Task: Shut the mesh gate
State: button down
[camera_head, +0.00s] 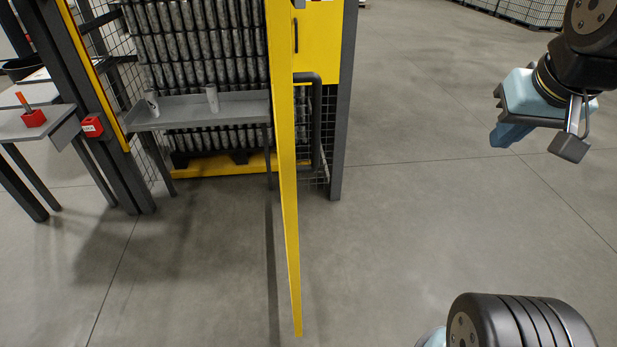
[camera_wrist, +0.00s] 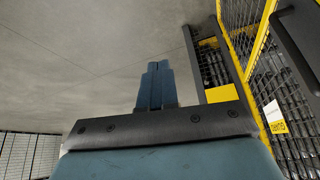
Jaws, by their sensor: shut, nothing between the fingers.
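The yellow mesh gate (camera_head: 287,200) stands open in the head view. It is seen nearly edge-on and sticks out from the enclosure toward me. A dark bent bar (camera_head: 317,130), which looks like its handle, shows on its right side. In the wrist view the gate's yellow frame and mesh (camera_wrist: 243,42) show at the right. My gripper (camera_head: 500,136) is at the upper right of the head view, well apart from the gate. Its blue fingers (camera_wrist: 155,86) are together with nothing between them. The gate's mesh face is hidden in the head view.
Stacked cans (camera_head: 200,60) stand behind a grey shelf (camera_head: 235,107) holding two cans. A dark post (camera_head: 341,120) and yellow panel (camera_head: 320,45) stand right of the gate. A grey table (camera_head: 30,122) with a red box is at left. Floor between gate and gripper is clear.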

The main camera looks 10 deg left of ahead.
jog(key=w+a+f+m+g+y, duration=0.3)
jog(key=w+a+f+m+y, duration=0.3)
jog(key=f, duration=0.4)
jog(key=w+a+f+m+g+y, duration=0.4)
jog(key=w+a+f+y, duration=0.25)
jog(key=f, duration=0.35)
jog(key=w+a+f+m+g+y, duration=0.3)
jog(key=w+a+f+m+y, duration=0.25)
jog(key=w+f, duration=0.35)
jog(key=s+x, duration=0.1)
jog(key=x, duration=1.3)
jog(key=shift+s+a+f+h, duration=0.25)
jog(key=shift+s+f+h, duration=0.1)
jog(key=shift+f, duration=0.35)
jog(key=shift+n, duration=0.25)
